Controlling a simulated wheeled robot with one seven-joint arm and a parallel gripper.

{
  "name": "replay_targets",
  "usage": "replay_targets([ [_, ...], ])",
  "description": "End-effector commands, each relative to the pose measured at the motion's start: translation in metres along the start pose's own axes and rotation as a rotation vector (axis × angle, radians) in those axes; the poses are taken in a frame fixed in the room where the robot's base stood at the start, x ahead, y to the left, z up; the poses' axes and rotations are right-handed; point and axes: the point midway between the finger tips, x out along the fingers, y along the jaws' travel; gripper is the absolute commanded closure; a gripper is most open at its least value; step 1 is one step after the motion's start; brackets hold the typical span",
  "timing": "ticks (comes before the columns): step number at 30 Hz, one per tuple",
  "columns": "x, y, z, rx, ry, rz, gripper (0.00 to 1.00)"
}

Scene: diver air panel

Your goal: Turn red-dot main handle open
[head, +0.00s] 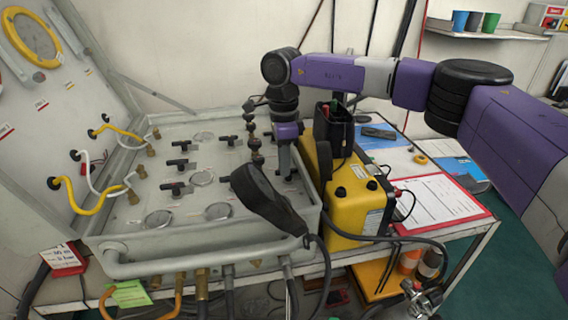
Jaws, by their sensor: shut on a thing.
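The grey air panel (150,178) lies on the table, with several black T-shaped handles (176,188) and round gauges on its face. My gripper (285,172) points down at the panel's right part, beside the yellow box. It is shut on what seems to be a black handle there, mostly hidden by my gripper and the black handset. I cannot make out a red dot on any handle, nor how far the held one is turned.
A black handset (262,200) with a cable lies across the panel's front right. A yellow box (352,200) stands close on the right, with a clipboard (437,201) beyond it. Yellow and white hoses (95,190) cross the left side.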

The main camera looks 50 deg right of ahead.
Motion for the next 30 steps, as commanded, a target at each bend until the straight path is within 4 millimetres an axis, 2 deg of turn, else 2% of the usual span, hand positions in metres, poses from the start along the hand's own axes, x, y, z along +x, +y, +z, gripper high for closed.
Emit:
replay_targets([
  [8,-0.0005,0.0007,0.0001,-0.027,0.002,0.001,1.0],
  [14,-0.0008,0.0015,0.0001,-0.119,0.006,0.001,1.0],
  [30,-0.001,0.0066,-0.0013,-0.603,0.03,-0.001,1.0],
])
